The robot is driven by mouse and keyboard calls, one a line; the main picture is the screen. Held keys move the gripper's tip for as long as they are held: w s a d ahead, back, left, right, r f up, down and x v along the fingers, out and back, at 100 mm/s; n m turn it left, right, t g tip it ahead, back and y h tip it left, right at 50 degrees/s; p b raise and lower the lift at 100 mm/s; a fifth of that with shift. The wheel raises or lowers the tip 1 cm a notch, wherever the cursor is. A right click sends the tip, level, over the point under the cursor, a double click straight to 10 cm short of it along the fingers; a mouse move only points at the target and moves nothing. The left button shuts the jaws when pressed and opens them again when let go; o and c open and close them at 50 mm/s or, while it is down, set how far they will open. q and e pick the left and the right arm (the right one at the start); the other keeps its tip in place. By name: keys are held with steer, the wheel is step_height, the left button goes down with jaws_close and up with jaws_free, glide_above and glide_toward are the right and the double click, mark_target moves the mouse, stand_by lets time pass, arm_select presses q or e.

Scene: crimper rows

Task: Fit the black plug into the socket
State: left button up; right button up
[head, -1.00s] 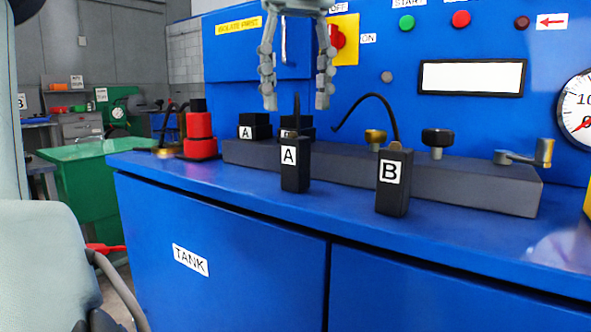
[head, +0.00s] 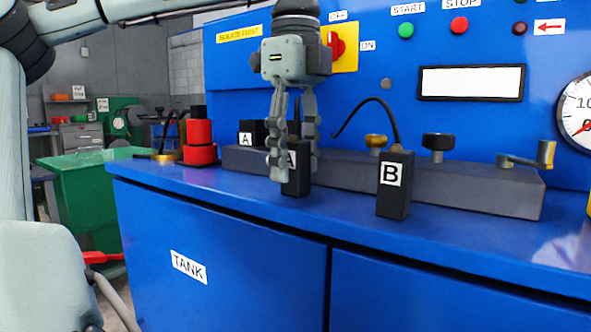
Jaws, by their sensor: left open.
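Two black plugs stand upright on the blue bench top: plug A (head: 297,183), with a dark cable end rising from its top, and plug B (head: 394,198), with a curved black cable. My left gripper (head: 294,176) points down at plug A with its fingers spread. One finger is at the plug's left and partly covers its label, the other is at its right. I cannot tell whether they touch it. A black socket block labelled A (head: 259,127) sits at the back on the grey bar. The block beside it is hidden behind my gripper.
The long grey bar (head: 450,185) carries a brass knob (head: 376,141), a black knob (head: 436,142) and a crank handle (head: 530,160). A red and black stack (head: 199,142) stands at the left.

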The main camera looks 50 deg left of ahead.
arm_select(q)
steer(key=shift+f, duration=0.3)
arm_select(e)
steer(key=shift+r, duration=0.3)
arm_select(q)
steer(key=shift+c, duration=0.5)
jaws_close()
arm_select(e)
steer(key=shift+d+f, duration=0.1)
arm_select(q)
steer(key=shift+r, duration=0.1)
